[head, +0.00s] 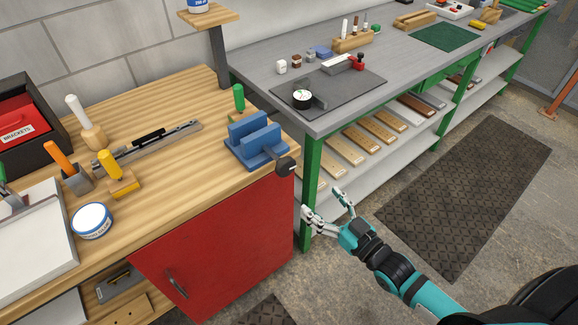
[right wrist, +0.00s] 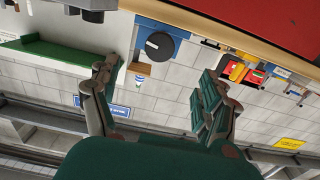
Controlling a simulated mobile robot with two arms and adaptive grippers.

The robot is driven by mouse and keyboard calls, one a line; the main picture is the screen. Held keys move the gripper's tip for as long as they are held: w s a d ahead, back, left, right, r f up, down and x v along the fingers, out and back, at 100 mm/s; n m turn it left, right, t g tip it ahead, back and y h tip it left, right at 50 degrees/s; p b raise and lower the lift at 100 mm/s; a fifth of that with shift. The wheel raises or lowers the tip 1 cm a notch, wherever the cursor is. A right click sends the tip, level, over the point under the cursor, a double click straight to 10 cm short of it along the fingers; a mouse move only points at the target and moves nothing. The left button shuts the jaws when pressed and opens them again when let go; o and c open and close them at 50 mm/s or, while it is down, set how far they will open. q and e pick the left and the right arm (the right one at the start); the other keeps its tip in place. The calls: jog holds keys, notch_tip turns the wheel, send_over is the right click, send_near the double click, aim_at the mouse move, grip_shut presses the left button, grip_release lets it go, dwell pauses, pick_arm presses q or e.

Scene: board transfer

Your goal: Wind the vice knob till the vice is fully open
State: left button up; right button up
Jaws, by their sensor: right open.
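The blue vice (head: 262,150) is fixed at the front right corner of the wooden bench. Its two jaws stand upright with a narrow gap between them. The black round knob (head: 286,166) sticks out from its front, past the bench edge. My right gripper (head: 324,204) is open and empty, below and to the right of the knob, apart from it. In the right wrist view the knob (right wrist: 160,46) shows ahead, with a pale mark on its face, between and beyond the spread fingers (right wrist: 160,78). My left gripper does not show.
A red cabinet front (head: 225,245) is below the wooden bench top (head: 165,180). A green-handled tool (head: 239,98) stands close behind the vice. A grey bench (head: 390,90) with green legs stands to the right. Open floor with a dark mat (head: 470,190) is beyond my right arm.

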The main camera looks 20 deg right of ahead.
aim_at(288, 170)
jog(key=p+x, duration=0.2)
jog(key=x, duration=1.3)
jog(key=shift+f, duration=0.1)
jog(key=shift+c, duration=0.3)
jog(key=c, duration=1.1)
jog(key=shift+n, duration=0.3)
